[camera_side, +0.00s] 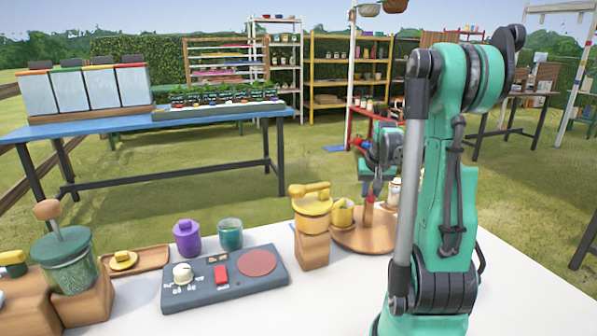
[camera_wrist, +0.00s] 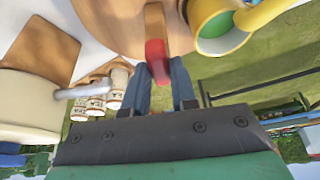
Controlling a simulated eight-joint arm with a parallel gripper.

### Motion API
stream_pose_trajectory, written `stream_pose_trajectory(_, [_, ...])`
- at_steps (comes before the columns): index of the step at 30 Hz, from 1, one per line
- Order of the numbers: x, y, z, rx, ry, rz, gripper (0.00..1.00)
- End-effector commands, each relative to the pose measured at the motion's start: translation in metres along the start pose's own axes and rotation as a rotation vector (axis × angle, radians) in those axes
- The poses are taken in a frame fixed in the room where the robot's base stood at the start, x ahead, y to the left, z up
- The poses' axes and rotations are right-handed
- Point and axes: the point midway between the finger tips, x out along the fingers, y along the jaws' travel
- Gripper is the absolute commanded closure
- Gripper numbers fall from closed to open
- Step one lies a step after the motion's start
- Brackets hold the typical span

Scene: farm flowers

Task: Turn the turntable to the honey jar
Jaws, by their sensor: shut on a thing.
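The turntable (camera_side: 350,240) is a round wooden disc on the white table, right of centre in the side view; part of it shows at the top of the wrist view (camera_wrist: 115,20). Its upright wooden handle has a red end (camera_wrist: 155,50). My gripper (camera_side: 370,186) is above the disc, and in the wrist view its blue-grey fingers (camera_wrist: 162,82) are shut on the red end of the handle. A yellow cup (camera_side: 343,213) stands at the disc's left. Pale jars (camera_side: 394,192) stand behind my arm, partly hidden. I cannot tell which thing is the honey jar.
A yellow lidded pot (camera_side: 313,203) on a wooden block stands close left of the turntable. A control box (camera_side: 225,283), purple jar (camera_side: 187,238) and teal cup (camera_side: 230,235) are further left. Small labelled jars (camera_wrist: 98,98) and a large cream object (camera_wrist: 30,112) are left in the wrist view.

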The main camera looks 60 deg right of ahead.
Motion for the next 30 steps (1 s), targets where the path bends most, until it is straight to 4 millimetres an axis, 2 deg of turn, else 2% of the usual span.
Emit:
stream_pose_trajectory(12, [0.000,-0.004,0.001,-0.004,-0.004,-0.012,1.00])
stream_pose_trajectory(13, [0.000,-0.004,0.001,-0.004,-0.004,-0.012,0.69])
stream_pose_trajectory(15, [0.000,-0.003,0.001,-0.004,-0.003,-0.010,0.49])
stream_pose_trajectory(16, [0.000,-0.003,0.001,-0.004,-0.003,-0.010,0.46])
stream_pose_trajectory(25, [-0.001,-0.002,0.000,-0.002,-0.001,-0.006,0.46])
stream_pose_trajectory(30, [-0.015,-0.002,0.000,-0.002,-0.001,-0.006,0.46])
